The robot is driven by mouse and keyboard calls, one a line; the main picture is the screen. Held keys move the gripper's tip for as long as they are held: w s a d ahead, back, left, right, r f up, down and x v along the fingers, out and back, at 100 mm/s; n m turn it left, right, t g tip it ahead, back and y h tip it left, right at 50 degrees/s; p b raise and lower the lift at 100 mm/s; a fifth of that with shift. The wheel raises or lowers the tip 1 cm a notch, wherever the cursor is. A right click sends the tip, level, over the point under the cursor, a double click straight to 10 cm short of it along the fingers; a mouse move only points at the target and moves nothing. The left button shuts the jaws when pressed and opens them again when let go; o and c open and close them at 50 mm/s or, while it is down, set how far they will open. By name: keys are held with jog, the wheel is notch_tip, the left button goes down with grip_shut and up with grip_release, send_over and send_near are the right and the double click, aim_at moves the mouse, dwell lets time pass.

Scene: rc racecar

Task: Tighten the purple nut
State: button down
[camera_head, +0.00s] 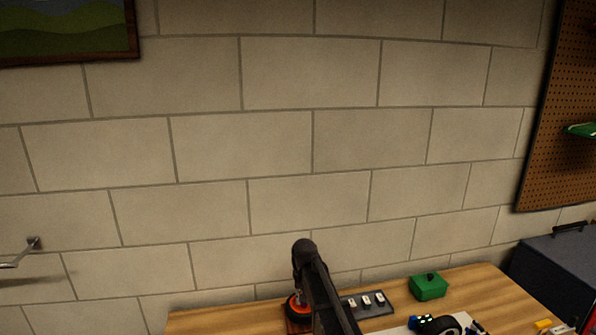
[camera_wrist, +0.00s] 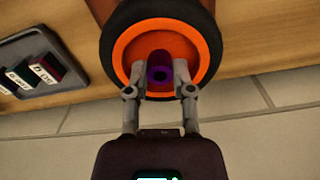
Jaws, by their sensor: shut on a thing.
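The purple nut (camera_wrist: 160,74) sits at the centre of an orange-rimmed wheel (camera_wrist: 123,50) with a black tyre in the wrist view. My gripper (camera_wrist: 160,78) reaches in from below in that view, with one finger on each side of the nut, and is shut on it. The wheel also shows in the head view (camera_head: 293,311), at the back left of the table, partly hidden by my arm. The nut and my fingertips are hidden in the head view.
A dark tray (camera_head: 381,309) with several small labelled blocks lies right of the wheel on the wooden table (camera_head: 470,290). A green box (camera_head: 429,287) stands farther right. A car with dark wheels (camera_head: 440,325) is at the front right. The block wall is close behind.

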jog(key=shift+m, duration=1.7)
jog(key=shift+c, duration=2)
grip_release()
